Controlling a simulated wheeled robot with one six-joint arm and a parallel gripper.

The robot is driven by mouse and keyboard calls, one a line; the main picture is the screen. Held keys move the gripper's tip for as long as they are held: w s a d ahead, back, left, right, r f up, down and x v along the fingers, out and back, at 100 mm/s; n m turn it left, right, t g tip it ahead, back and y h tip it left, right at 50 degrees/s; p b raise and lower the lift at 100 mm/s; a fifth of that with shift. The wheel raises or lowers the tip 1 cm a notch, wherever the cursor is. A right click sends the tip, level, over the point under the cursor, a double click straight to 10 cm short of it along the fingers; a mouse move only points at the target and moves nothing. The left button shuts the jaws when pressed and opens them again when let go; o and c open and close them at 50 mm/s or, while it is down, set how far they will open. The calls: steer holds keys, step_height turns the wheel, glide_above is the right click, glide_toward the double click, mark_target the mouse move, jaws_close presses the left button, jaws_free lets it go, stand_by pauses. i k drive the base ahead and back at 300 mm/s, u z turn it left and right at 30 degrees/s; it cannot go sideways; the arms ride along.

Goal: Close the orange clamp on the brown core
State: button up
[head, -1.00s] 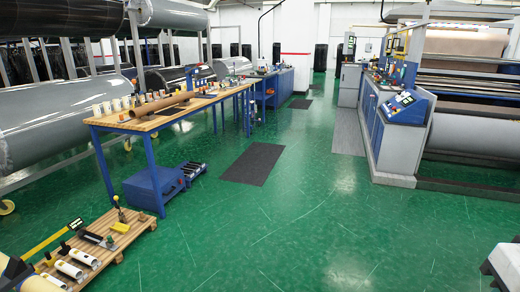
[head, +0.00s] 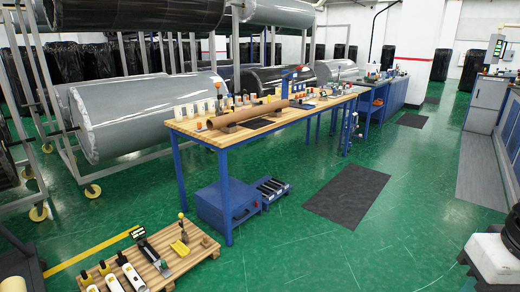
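The brown core (head: 247,113) is a long brown tube lying at a slant on the wooden top of the blue-legged workbench (head: 205,138). It appears to rest on dark supports. Small orange items stand on the bench close to it, one by its near left end (head: 210,124) and one beyond its far end (head: 323,93). They are too small for me to tell which is the orange clamp, or whether it is open. My gripper is not in view.
A blue box (head: 226,203) sits beneath the bench. Large silver wrapped rolls (head: 150,115) hang behind. Green floor around the dark mat (head: 347,193) is clear.

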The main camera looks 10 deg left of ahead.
mark_target(217, 84)
steer(key=u, duration=0.4)
steer(key=i, duration=2.5)
steer(key=z, duration=0.4)
steer(key=i, duration=0.75)
steer(key=u, duration=0.6)
steer(key=i, duration=0.6)
steer(key=u, duration=0.6)
